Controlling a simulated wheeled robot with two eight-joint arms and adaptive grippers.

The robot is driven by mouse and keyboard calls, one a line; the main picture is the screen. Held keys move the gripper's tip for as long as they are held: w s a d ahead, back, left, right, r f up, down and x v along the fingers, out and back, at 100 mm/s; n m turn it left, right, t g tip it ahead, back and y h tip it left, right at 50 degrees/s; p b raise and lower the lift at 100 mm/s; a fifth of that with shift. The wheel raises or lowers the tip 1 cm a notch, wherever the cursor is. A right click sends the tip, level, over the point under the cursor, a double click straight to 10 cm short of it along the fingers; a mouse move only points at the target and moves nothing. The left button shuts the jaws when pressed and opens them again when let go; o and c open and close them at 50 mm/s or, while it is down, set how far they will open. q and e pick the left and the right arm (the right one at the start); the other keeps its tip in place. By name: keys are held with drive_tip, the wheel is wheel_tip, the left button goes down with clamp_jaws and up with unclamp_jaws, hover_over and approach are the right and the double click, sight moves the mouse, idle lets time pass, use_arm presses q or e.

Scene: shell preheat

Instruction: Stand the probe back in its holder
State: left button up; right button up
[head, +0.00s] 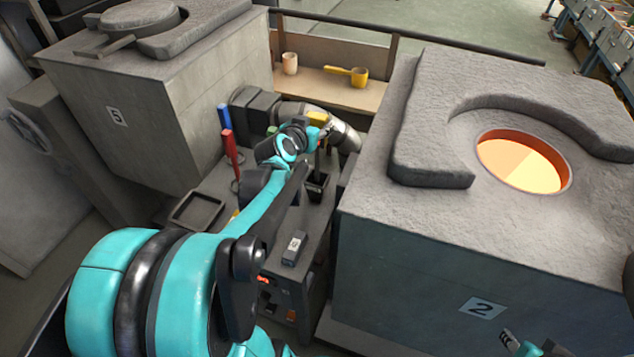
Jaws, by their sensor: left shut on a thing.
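My left arm reaches from the bottom left to the small bench between the furnaces. My left gripper (322,133) is shut, small and partly hidden by its own wrist, above a dark square holder (317,186). A thin dark shaft, which looks like the probe (317,160), runs down from the gripper towards the holder's mouth. It looks roughly upright. I cannot tell whether its lower end is inside the holder or just behind its rim.
Furnace 2 (430,270), with a glowing opening (522,163), stands close on the right. Furnace 5 (150,130) stands on the left. A red-handled tool (230,147), an empty dark tray (196,212) and a small grey block (294,248) surround my arm.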

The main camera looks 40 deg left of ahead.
use_arm(q)
wheel_tip(320, 180, down, 8)
drive_tip(key=b, duration=0.3)
drive_tip(key=shift+f, duration=0.2)
drive_tip(key=o, duration=1.2)
drive_tip(key=shift+b, duration=0.3)
drive_tip(key=shift+c, duration=0.2)
